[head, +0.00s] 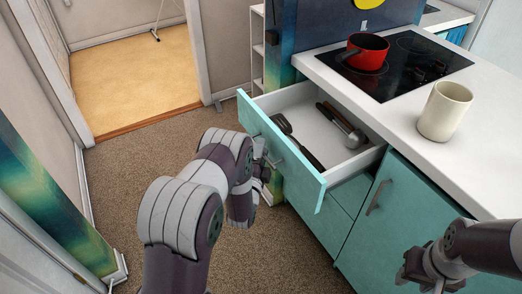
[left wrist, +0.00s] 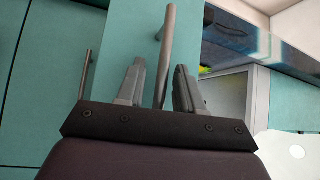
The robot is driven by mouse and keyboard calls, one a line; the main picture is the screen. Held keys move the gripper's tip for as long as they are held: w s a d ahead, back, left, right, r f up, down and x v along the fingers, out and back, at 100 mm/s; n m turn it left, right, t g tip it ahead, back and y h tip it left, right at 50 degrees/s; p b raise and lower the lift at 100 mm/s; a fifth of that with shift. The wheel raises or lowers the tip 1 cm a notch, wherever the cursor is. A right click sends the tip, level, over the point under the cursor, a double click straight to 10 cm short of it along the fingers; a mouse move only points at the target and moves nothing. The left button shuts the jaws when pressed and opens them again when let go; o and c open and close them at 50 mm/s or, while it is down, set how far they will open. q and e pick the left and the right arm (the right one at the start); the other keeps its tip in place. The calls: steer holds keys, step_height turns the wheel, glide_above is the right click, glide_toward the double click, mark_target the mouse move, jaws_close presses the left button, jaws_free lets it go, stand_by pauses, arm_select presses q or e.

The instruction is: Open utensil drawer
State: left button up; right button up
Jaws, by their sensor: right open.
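The utensil drawer (head: 318,178) is pulled well out from the teal cabinet in the head view. A black spatula (head: 296,142) and other utensils (head: 342,124) lie inside its white tray. My left gripper (head: 266,166) is at the drawer's front, at its bar handle, partly hidden by my own arm. In the left wrist view the handle (left wrist: 169,40) passes between the two fingers of my left gripper (left wrist: 160,68), which stand apart with gaps beside the bar. My right gripper (head: 420,280) is open at the lower right, in front of the cabinet and away from the drawer.
A red pot (head: 367,52) stands on the black cooktop (head: 410,62). A cream mug (head: 444,111) stands near the counter's front edge. A closed cabinet door with a handle (head: 377,197) is below. Carpet (head: 165,150) is clear left of the drawer.

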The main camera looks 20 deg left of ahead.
arm_select(q)
steer(key=s+d+f, duration=0.1)
steer(key=s, duration=1.1)
steer(key=shift+s+d+f, duration=0.25)
steer(key=shift+d+f, duration=0.1)
